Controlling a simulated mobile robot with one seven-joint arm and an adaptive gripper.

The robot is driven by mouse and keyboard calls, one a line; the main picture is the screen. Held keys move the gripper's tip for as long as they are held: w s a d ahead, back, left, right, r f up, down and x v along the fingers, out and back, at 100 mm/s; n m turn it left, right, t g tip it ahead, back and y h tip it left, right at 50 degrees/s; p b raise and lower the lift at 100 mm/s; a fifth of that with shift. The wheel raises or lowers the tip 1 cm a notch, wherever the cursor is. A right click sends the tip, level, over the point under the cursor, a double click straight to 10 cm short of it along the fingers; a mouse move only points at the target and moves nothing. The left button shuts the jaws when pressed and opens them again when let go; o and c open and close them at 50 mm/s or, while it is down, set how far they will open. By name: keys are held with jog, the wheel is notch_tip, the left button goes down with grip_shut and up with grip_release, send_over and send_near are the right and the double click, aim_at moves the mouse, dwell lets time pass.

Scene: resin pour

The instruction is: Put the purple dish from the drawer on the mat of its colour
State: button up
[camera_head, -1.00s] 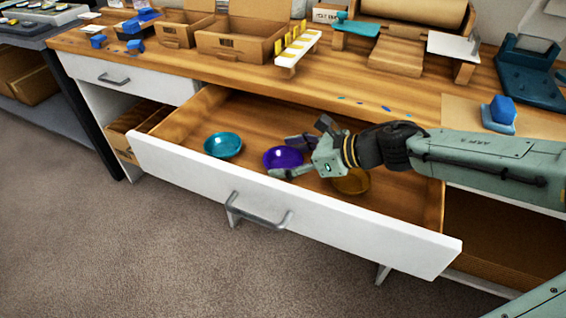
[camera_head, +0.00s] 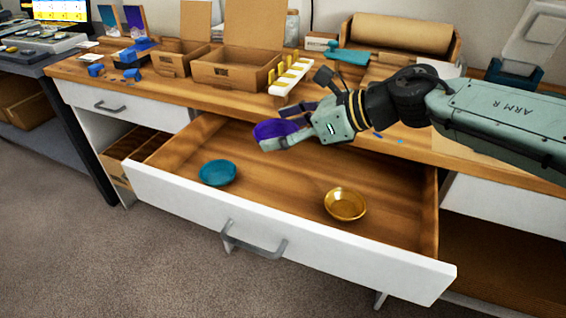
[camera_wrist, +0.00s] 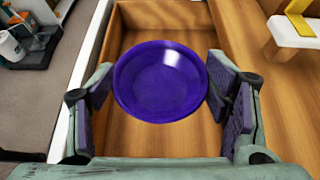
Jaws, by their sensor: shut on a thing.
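The purple dish (camera_head: 274,130) is held by my gripper (camera_head: 284,130) above the open drawer (camera_head: 290,175), near its back edge. In the wrist view the purple dish (camera_wrist: 160,82) lies between the two finger pads of my gripper (camera_wrist: 168,90), level or nearly so, and looks empty. My gripper is shut on it. A teal dish (camera_head: 217,172) sits in the drawer at the left, and an amber dish (camera_head: 345,203) sits in it at the right. I cannot make out a purple mat in these frames.
The wooden worktop (camera_head: 215,102) behind the drawer holds open cardboard boxes (camera_head: 237,70), a white rack with yellow strips (camera_head: 291,77), several small blue pieces (camera_head: 96,70) and a paper roll (camera_head: 402,36). The drawer's white front (camera_head: 290,233) sticks out over the floor.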

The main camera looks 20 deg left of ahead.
notch_tip(320, 180, up, 14)
jog(key=shift+f, duration=0.25)
